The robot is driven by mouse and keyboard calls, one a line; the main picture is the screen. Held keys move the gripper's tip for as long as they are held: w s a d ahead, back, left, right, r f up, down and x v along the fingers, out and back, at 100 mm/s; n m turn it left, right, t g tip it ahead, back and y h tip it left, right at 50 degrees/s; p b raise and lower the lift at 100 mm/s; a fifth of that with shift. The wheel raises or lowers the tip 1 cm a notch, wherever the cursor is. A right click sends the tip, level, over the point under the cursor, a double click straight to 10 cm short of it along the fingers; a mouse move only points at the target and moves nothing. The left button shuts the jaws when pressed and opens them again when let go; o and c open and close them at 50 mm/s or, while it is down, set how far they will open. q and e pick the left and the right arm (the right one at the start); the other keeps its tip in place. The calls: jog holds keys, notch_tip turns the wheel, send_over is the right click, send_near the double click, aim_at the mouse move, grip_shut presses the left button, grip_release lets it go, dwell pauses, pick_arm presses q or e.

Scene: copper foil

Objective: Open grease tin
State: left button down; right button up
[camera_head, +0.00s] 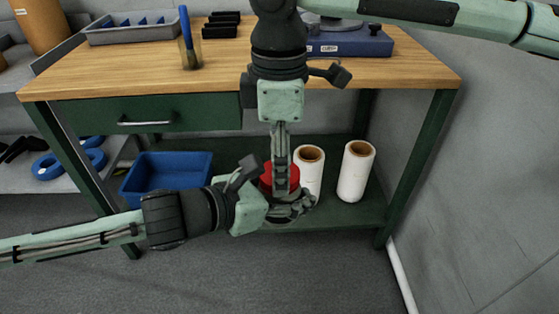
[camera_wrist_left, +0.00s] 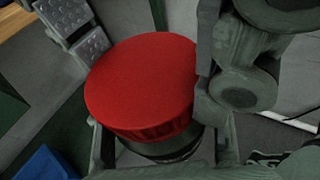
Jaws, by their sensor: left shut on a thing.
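The grease tin has a red lid (camera_wrist_left: 143,80) and a dark body (camera_wrist_left: 172,148) in the left wrist view. In the head view the red lid (camera_head: 265,183) shows on both sides of my right gripper's finger. My left gripper (camera_head: 292,205) comes in from the left and is shut on the tin's body below the lid. My right gripper (camera_head: 281,170) points straight down over the lid. In the left wrist view its fingers stand apart on either side of the lid, with a gap at the upper-left one. The tin's lower part is mostly hidden by the grippers.
The tin is held in front of a green workbench with a wooden top (camera_head: 150,70). Two white rolls (camera_head: 356,172) and a blue bin (camera_head: 168,175) are on its lower shelf.

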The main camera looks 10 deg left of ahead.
jog(key=shift+n, duration=1)
jog(key=shift+c, duration=0.5)
jog(key=n, duration=0.3)
jog(key=shift+n, duration=0.4)
jog(key=shift+r, duration=0.15)
jog(key=shift+r, duration=0.95)
